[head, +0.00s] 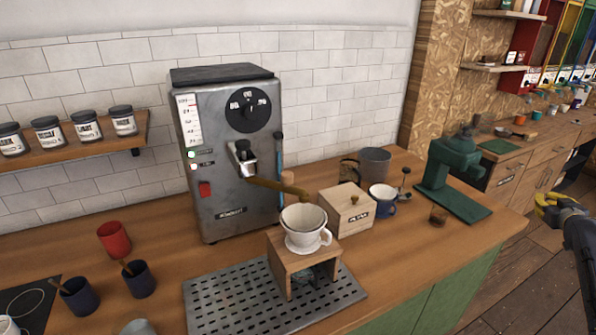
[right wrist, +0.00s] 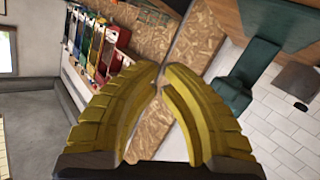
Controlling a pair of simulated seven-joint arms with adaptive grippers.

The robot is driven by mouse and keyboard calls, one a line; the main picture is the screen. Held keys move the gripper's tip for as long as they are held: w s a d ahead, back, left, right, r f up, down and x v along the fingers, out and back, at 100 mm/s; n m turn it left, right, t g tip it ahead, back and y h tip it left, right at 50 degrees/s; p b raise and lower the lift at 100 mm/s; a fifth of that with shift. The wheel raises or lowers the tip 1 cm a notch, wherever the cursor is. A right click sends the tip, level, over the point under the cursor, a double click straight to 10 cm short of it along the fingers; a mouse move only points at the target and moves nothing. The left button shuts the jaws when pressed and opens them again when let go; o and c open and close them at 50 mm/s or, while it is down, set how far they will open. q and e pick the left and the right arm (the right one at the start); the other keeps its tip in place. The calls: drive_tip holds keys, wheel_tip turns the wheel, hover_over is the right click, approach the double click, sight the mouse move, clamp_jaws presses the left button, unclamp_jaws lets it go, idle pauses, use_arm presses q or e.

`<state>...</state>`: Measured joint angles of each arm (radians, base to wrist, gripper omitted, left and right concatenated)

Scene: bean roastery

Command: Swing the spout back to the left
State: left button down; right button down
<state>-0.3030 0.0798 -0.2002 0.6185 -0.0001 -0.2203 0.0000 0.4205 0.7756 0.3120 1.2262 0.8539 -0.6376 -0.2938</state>
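The brass spout (head: 280,186) comes out of the front of the grey metal machine (head: 232,150). It points to the right, and its down-turned tip is above the white dripper (head: 304,227). The dripper sits on a small wooden stand (head: 281,265). My right gripper (head: 543,204), with yellow fingers, is at the far right of the head view, well away from the spout. In the right wrist view its fingertips (right wrist: 161,76) come together with nothing between them. My left gripper is not in view.
A slotted drip tray (head: 215,307) lies under the stand. A wooden box (head: 347,208), a blue mug (head: 383,198), a metal jug (head: 375,165) and a green grinder (head: 452,170) stand to the right. Red and dark cups (head: 114,238) stand at left.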

wheel_tip(320, 180, up, 6)
drive_tip(key=f, duration=0.1)
drive_tip(key=w+a+r+m+t+y, duration=0.1)
drive_tip(key=w+a+r+y, duration=0.15)
drive_tip(key=a, duration=0.85)
drive_tip(key=w+a+r+m+t+y, duration=0.1)
drive_tip(key=w+a+r+y, duration=0.2)
drive_tip(key=a, duration=0.9)
drive_tip(key=w+a+r+m+t+y, duration=0.1)
drive_tip(key=a+r+y, duration=0.3)
drive_tip(key=a, duration=0.7)
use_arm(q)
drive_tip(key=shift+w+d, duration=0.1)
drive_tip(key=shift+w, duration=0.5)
use_arm(e)
drive_tip(key=s+a+r+m+g+y, duration=0.1)
drive_tip(key=s+a+g+y, duration=0.2)
drive_tip(key=a, duration=1.3)
drive_tip(key=s+a+m+g+y, duration=0.1)
drive_tip(key=s+a+g+y, duration=0.3)
drive_tip(key=s+a+y, duration=0.4)
drive_tip(key=s+a, duration=0.4)
drive_tip(key=a, duration=0.4)
drive_tip(key=shift+r+m, duration=0.3)
drive_tip(key=shift+r, duration=0.05)
drive_tip(key=shift+a, duration=0.1)
